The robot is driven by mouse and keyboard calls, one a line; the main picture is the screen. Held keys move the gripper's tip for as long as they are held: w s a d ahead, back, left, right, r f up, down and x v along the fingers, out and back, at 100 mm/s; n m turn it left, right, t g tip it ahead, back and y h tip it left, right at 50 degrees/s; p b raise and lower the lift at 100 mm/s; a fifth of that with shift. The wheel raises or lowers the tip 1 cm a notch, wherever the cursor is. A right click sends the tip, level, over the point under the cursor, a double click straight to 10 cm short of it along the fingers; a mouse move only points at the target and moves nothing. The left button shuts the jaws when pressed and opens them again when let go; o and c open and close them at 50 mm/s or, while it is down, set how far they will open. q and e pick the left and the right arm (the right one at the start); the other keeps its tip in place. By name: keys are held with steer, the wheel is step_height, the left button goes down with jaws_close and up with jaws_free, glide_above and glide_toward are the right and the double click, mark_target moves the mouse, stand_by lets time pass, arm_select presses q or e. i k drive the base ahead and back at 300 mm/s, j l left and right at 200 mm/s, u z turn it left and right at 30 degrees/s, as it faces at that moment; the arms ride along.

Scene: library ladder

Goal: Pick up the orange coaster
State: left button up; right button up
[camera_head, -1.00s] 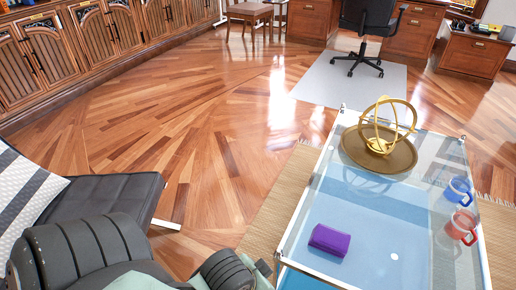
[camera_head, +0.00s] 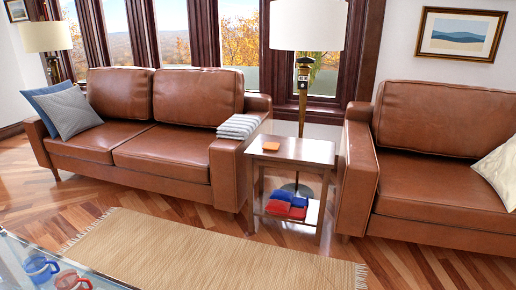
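A small flat orange square, the orange coaster (camera_head: 271,146), lies on top of the wooden side table (camera_head: 305,151), near its left back part. The side table stands between two brown leather sofas. Neither of my grippers is in the picture.
The left sofa (camera_head: 160,154) and right sofa (camera_head: 440,190) flank the side table. Red and blue folded items (camera_head: 288,206) lie on its lower shelf. A floor lamp (camera_head: 308,25) stands behind it. A beige rug (camera_head: 200,255) lies in front, and the glass table (camera_head: 20,278) is at lower left.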

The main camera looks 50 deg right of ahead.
mark_target(269, 146)
steer(key=z, duration=1.8)
